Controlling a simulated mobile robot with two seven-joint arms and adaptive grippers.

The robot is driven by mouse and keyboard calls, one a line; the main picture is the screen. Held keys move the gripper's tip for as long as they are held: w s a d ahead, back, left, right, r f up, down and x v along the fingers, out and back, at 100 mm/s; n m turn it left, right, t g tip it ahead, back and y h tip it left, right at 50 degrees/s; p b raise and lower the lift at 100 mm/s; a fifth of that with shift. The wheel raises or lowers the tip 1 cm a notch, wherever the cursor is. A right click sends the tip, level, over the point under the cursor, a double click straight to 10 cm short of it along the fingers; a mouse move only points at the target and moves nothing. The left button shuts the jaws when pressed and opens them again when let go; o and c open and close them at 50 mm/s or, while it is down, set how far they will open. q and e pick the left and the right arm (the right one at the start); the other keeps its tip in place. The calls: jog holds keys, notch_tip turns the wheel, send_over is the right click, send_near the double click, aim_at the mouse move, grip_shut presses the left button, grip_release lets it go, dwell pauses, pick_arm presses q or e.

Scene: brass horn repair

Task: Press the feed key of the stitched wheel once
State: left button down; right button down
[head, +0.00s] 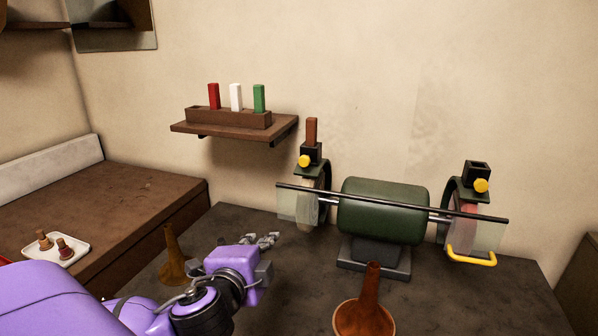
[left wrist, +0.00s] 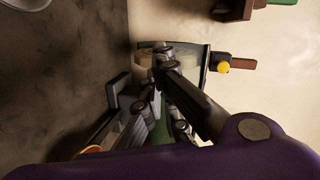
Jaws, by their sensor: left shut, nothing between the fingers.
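A dark green polishing motor (head: 383,210) stands on the bench with a wheel at each end. The left wheel (head: 308,208) is pale; the right wheel (head: 467,218) looks reddish. Each has a black holder above it with a round yellow key: the left key (head: 305,161) and the right key (head: 481,185). I cannot tell stitching on either wheel. My left gripper (head: 277,238) is shut and empty, low in front and left of the left wheel, apart from the key. In the left wrist view, the left key (left wrist: 223,67) shows beyond the fingers (left wrist: 165,62).
A brown bar (head: 312,131) stands in the left holder. A dark rail (head: 390,202) and clear shields run before the wheels. Brass horns (head: 364,316) stand on the bench (head: 480,295). A shelf (head: 285,130) holds red, white and green bars.

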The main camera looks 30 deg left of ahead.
pick_arm(q)
jog(key=w+d+r+m+t+h, duration=0.1)
jog(key=w+d+r+m+t, duration=0.1)
jog(key=r, duration=0.7)
jog(key=shift+w+r+m+t+h, duration=0.3)
jog(key=shift+w+m+t, duration=0.3)
jog(key=shift+w+m, duration=0.25)
pick_arm(e)
jog(key=shift+w+r, duration=0.3)
jog(key=shift+r, duration=0.05)
pick_arm(q)
jog(key=shift+s, duration=0.1)
